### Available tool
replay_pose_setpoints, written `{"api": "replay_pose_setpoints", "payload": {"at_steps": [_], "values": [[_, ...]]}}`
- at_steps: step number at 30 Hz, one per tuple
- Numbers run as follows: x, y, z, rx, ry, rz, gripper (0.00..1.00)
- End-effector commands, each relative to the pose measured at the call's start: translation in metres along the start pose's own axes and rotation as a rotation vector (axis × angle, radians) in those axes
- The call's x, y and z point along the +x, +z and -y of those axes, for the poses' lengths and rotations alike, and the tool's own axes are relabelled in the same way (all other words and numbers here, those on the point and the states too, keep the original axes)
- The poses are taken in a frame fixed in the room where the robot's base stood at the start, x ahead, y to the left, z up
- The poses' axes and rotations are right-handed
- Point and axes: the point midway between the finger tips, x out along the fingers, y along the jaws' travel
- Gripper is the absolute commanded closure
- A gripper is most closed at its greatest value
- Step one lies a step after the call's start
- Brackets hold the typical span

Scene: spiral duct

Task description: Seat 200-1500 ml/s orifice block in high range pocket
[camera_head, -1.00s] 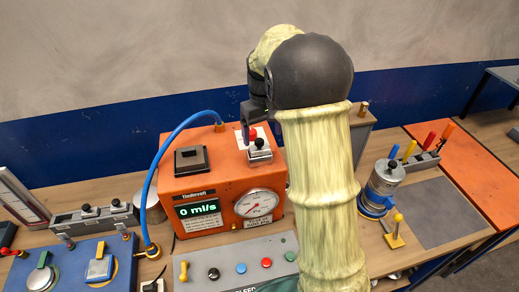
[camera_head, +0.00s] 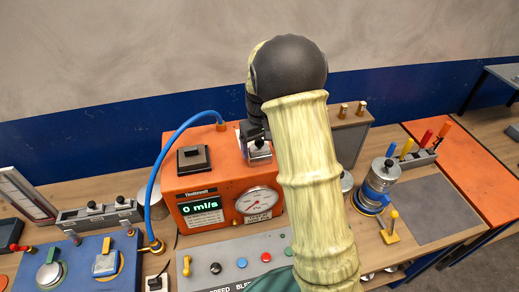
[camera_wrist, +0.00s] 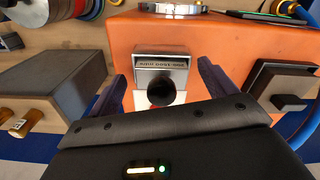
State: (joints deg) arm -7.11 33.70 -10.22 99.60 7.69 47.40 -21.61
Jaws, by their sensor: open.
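A silver block with a black knob (camera_wrist: 161,76) stands on a pale plate on top of the orange meter box (camera_wrist: 115,40). In the wrist view my gripper (camera_wrist: 165,85) is open, with one dark finger on each side of the block and visible gaps between. I cannot tell how deep the block sits in its pocket. A dark square cap with a handle (camera_head: 192,158) sits on the box's left part; it also shows in the wrist view (camera_wrist: 285,88).
A blue hose (camera_head: 163,165) arches from the box's back to a brass fitting. A grey box with brass fittings (camera_head: 352,130) stands right of the meter box. A grey rack with black knobs (camera_head: 100,215) stands left. The display reads 0 ml/s.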

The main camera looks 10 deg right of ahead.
Motion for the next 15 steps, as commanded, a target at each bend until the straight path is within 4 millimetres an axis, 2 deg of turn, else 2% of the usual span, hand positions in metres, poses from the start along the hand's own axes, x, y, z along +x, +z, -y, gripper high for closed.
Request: {"api": "replay_pose_setpoints", "payload": {"at_steps": [12,13,15], "values": [[-0.0001,-0.0002,0.0001,-0.001,0.000,-0.001,0.16],[-0.0001,-0.0002,0.0001,-0.001,0.000,-0.001,0.18],[-0.0001,-0.0002,0.0001,-0.001,0.000,-0.001,0.32]]}}
